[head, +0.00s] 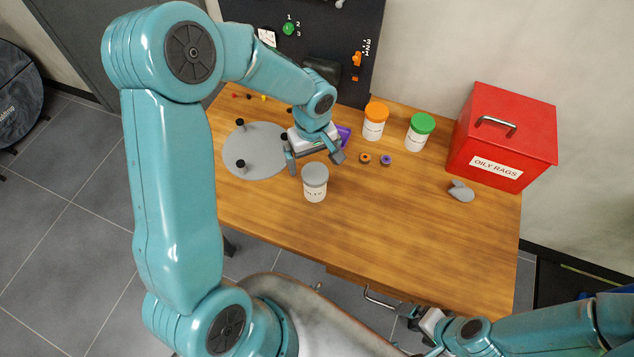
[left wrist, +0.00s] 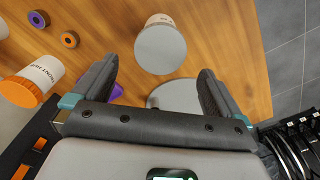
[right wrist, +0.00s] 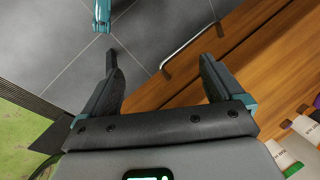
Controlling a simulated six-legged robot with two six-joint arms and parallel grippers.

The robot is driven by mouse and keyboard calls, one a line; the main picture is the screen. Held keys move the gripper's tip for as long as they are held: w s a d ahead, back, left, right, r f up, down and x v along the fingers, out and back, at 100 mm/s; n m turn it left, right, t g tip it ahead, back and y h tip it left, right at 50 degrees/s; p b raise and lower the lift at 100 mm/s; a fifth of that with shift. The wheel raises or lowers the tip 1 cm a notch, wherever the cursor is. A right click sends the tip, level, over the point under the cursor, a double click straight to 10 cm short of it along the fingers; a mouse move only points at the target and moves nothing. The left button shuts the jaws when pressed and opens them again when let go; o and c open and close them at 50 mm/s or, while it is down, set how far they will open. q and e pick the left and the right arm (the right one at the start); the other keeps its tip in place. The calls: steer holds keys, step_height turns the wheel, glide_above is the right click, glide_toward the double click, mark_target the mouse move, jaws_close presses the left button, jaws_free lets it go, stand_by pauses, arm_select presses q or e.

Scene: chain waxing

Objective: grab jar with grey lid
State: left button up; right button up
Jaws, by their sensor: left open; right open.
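My left gripper (head: 318,161) is open just behind the jar in the head view, above the table. In the left wrist view the grey-lidded jar (left wrist: 160,48) shows beyond and between the two open fingers (left wrist: 155,85), with nothing held. My right gripper (head: 420,325) is low by the table's front edge. In the right wrist view it is open and empty (right wrist: 162,75), with a drawer handle and floor beyond.
An orange-lidded jar (head: 375,120) and a green-lidded jar (head: 419,132) stand at the back. A red oily-rags box (head: 502,138) is at the back right. The round grey plate (head: 255,160) carries black knobs. The table's front right is clear.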

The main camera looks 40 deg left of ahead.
mark_target(315, 173)
arm_select(q)
step_height(315, 173, down, 3)
steer(key=shift+r, duration=0.1)
steer(key=f, duration=0.4)
steer(key=shift+s+d+f+p, duration=0.2)
steer(key=shift+d+f+p, duration=0.1)
steer(key=shift+d+f, duration=0.1)
steer(key=shift+f, duration=0.25)
steer(key=shift+r, duration=0.1)
steer(key=c, duration=1.1)
